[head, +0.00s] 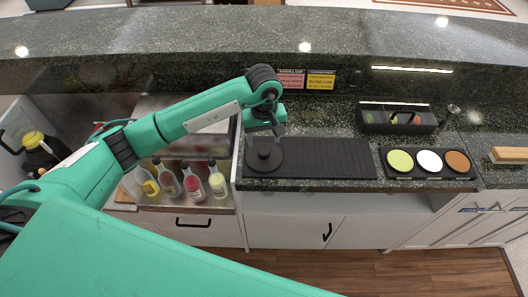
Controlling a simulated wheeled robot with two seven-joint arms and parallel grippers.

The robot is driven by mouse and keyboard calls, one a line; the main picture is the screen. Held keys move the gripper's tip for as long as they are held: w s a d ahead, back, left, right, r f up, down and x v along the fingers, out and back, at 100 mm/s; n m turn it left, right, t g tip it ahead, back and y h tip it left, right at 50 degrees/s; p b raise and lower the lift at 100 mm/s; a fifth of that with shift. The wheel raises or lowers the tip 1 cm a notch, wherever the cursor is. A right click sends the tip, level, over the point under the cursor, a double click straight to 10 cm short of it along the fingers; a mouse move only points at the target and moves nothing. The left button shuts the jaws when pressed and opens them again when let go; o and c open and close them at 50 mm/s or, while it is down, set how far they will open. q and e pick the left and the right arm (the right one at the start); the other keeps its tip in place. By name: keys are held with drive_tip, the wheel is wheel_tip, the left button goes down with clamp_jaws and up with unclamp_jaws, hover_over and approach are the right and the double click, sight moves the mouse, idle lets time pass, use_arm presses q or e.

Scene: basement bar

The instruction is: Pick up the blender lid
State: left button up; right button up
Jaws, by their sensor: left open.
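The blender lid, a black disc with a round knob on top (264,154), lies flat on the left end of a dark ribbed mat (330,158) on the counter. My left gripper (279,130) is just behind and above the lid, slightly to the right of its knob. It is open, and a gap seems to show between it and the lid. Its fingers are small and partly hidden by the wrist. My right gripper is not in the head view.
Right of the mat is a tray with green, white and orange discs (429,160). Behind it stands a black caddy (396,118). Several bottles (193,183) stand in the well at left. A raised dark ledge (200,36) runs along the back.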

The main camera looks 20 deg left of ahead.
sight(264, 148)
use_arm(q)
drive_tip(key=shift+f, duration=0.25)
drive_tip(key=f+p, duration=0.2)
drive_tip(key=f, duration=0.2)
drive_tip(key=shift+w+p, duration=0.25)
drive_tip(key=shift+p, duration=0.15)
drive_tip(key=shift+f, duration=0.35)
drive_tip(key=shift+c, duration=0.4)
drive_tip(key=c, duration=1)
